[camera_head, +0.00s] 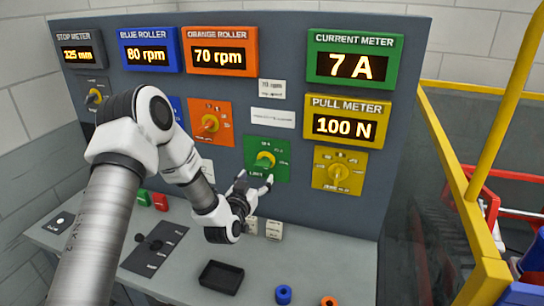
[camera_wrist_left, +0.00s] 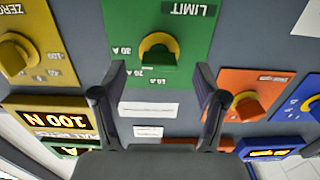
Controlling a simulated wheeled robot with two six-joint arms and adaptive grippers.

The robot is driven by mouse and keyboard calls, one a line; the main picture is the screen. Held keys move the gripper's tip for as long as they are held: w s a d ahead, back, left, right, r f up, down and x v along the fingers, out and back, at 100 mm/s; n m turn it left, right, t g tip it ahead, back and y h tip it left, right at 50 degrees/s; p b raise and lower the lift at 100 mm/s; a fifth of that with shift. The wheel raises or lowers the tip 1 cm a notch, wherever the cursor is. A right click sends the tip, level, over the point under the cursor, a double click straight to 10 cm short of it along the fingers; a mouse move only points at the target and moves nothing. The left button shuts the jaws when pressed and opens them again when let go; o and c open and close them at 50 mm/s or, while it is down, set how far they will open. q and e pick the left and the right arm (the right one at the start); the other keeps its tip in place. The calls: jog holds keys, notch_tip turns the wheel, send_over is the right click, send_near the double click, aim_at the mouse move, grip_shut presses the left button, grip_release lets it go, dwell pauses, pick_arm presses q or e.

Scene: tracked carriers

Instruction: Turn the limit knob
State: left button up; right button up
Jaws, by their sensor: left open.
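The limit knob (camera_head: 264,160) is a yellow and green knob on a green plate (camera_head: 282,172) in the middle of the upright panel. In the left wrist view the knob (camera_wrist_left: 158,50) shows upside down under the word LIMIT, near the top middle. My left gripper (camera_head: 256,179) is open just below and in front of the plate. In the wrist view its two fingers (camera_wrist_left: 160,76) stand apart on either side of the knob's column, not touching it. The current meter (camera_head: 353,59) reads 7 A. My right gripper is not in view.
An orange-plate knob (camera_head: 209,123) is to the left and a yellow-plate knob (camera_head: 338,171) to the right. The pull meter (camera_head: 346,121) reads 100 N. On the desk are a black tray (camera_head: 221,277) and a blue ring (camera_head: 283,294). A yellow rail (camera_head: 458,170) stands at right.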

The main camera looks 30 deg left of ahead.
aim_at(261, 167)
pick_arm(q)
jog(key=p+x, duration=0.1)
jog(key=x, duration=0.2)
jog(key=r+p+x, duration=0.1)
jog(key=x, duration=0.2)
jog(key=shift+d+r, duration=0.1)
jog(key=shift+s+r, duration=0.2)
jog(key=shift+s, duration=0.05)
jog(key=shift+s+d+r, duration=0.1)
jog(key=shift+s+r, duration=0.15)
jog(key=c, duration=1.2)
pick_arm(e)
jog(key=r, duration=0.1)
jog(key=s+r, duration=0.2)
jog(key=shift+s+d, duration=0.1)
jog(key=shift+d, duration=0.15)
pick_arm(q)
jog(key=shift+o, duration=0.2)
